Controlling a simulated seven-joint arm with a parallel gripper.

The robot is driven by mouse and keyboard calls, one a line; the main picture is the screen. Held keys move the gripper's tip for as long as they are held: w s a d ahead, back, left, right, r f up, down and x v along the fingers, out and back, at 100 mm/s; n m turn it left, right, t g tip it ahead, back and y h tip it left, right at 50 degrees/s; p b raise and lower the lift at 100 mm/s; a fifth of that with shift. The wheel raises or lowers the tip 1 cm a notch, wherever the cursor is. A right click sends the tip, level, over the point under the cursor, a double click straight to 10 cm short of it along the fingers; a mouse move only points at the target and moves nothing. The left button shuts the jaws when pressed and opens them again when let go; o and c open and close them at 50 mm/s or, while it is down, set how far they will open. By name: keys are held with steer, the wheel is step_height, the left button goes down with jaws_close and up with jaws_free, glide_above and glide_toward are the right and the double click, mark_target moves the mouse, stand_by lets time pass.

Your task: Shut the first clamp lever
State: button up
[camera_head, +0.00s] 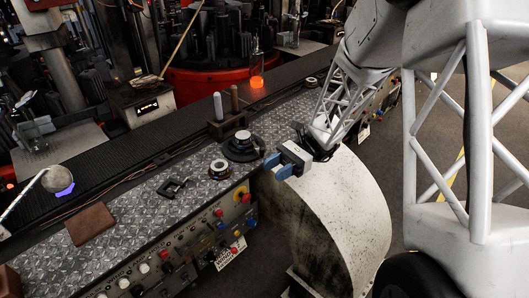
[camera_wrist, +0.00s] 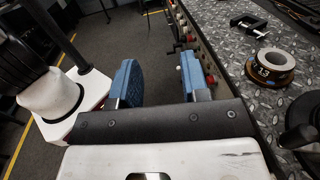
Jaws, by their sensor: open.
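My gripper (camera_head: 278,167) is open and empty, in mid-air beside the front edge of the console, over the large curved pale panel. Its two blue finger pads also show apart in the wrist view (camera_wrist: 160,80), with nothing between them. I cannot surely pick out the first clamp lever in either view. A red rotary base (camera_head: 205,84) with dark moulds stands behind the conveyor; its levers are too small and dark to tell apart. A glowing orange bottle (camera_head: 257,80) stands in front of it.
The diamond-plate console top (camera_head: 130,205) holds a black square bracket (camera_head: 172,187), a numbered ring (camera_wrist: 270,66), a dark round fixture (camera_head: 242,147), upright handles (camera_head: 218,105) and a brown block (camera_head: 90,223). Buttons (camera_head: 165,253) line its front. Open floor (camera_wrist: 140,45) shows beyond my fingers.

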mark_target(262, 148)
steer(key=w+d+f+m+t+y, duration=0.1)
steer(key=w+d+m+t+y, duration=0.1)
steer(key=w+m+t, duration=0.2)
steer(key=w+d+f+m+t+y, duration=0.1)
steer(key=w+m+t, duration=0.3)
steer(key=w+t, duration=0.4)
steer(key=shift+d+f+m+y, duration=0.3)
steer(key=shift+d+f+y, duration=0.15)
steer(key=shift+f, duration=0.2)
steer(key=shift+a, duration=0.1)
steer(key=shift+w+a, duration=0.2)
steer(key=shift+a, duration=3.55)
steer(key=shift+c, duration=0.4)
jaws_close()
